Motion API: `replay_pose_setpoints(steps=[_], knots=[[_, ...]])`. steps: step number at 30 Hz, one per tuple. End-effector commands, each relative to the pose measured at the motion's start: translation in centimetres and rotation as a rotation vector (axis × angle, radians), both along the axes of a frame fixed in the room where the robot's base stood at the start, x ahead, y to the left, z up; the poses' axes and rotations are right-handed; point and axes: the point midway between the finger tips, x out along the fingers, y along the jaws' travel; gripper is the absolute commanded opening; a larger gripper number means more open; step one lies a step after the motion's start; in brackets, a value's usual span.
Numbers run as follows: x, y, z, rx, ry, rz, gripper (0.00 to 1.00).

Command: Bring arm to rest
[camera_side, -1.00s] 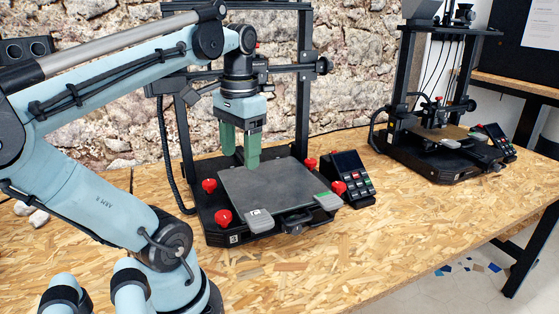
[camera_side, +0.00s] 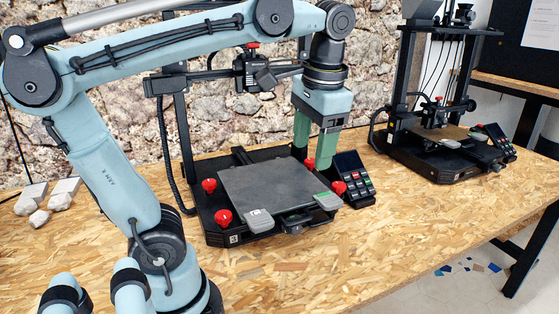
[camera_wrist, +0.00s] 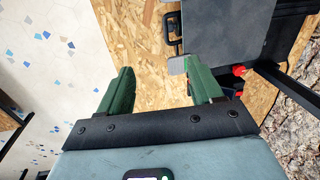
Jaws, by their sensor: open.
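My gripper (camera_side: 314,150) has two green fingers pointing down. The gripper is open and empty. The printer bed also shows in the wrist view (camera_wrist: 215,28), beyond the right finger.
Red knobs (camera_side: 223,217) sit at the bed's corners, with grey clips (camera_side: 258,219) on its front edge. A second printer (camera_side: 440,150) stands at the right. White and grey pieces (camera_side: 58,200) lie at the left. The front of the wooden table (camera_side: 350,255) is clear.

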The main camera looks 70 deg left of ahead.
Motion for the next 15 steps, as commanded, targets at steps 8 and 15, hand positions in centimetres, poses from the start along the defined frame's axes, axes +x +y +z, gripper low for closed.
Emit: replay_pose_setpoints(steps=[8,15], knots=[[0.62,-1.18,0.22,0.011,-0.003,-0.027,0.65],[0.61,-1.17,0.21,0.01,-0.003,-0.026,0.65]])
